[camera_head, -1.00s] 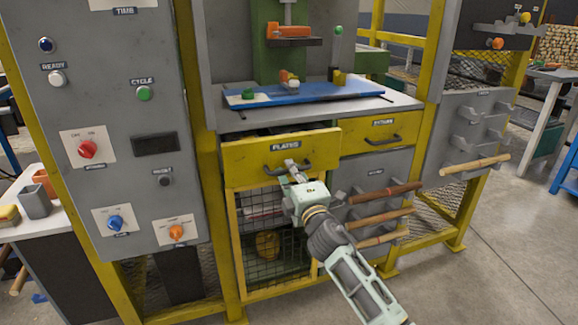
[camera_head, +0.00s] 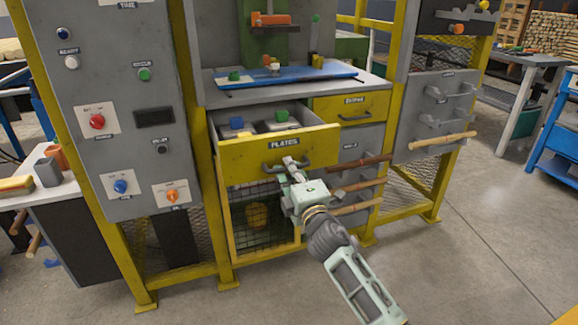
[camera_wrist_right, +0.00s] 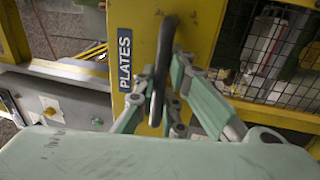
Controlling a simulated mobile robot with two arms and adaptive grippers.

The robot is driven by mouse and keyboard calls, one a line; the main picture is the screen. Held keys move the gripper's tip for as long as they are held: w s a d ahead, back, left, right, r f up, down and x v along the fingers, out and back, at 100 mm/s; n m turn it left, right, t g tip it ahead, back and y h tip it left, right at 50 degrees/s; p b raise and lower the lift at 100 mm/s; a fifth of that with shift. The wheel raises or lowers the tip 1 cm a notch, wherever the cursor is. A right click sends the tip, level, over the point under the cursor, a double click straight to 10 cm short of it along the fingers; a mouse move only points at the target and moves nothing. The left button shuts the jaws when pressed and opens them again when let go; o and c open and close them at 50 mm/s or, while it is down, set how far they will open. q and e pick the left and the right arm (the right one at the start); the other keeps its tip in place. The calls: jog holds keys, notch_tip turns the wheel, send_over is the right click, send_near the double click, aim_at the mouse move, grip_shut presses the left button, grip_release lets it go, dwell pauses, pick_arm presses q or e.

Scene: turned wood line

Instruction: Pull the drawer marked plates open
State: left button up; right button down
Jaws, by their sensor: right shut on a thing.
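The yellow drawer marked PLATES (camera_head: 245,161) stands pulled out from the cabinet in the head view. My right gripper (camera_head: 291,166) is shut on the drawer's dark handle (camera_head: 304,164). In the right wrist view the handle (camera_wrist_right: 163,60) runs between the fingers of my right gripper (camera_wrist_right: 165,95), beside the PLATES label (camera_wrist_right: 125,58). My left gripper is not in view.
A second yellow drawer (camera_head: 376,104) to the right is shut. Wooden rods (camera_head: 355,187) stick out below and to the right. A grey control panel (camera_head: 125,75) stands at the left. The floor (camera_head: 480,240) at the right is clear.

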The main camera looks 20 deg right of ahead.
dwell(0.3)
jog(key=c, duration=1.8)
grip_release()
jog(key=shift+s+f, duration=0.1)
jog(key=s, duration=0.4)
jog(key=s+f, duration=0.1)
jog(key=s, duration=0.2)
jog(key=s+f, duration=0.1)
jog(key=s, duration=0.3)
jog(key=shift+s+d, duration=0.2)
jog(key=shift+s, duration=0.1)
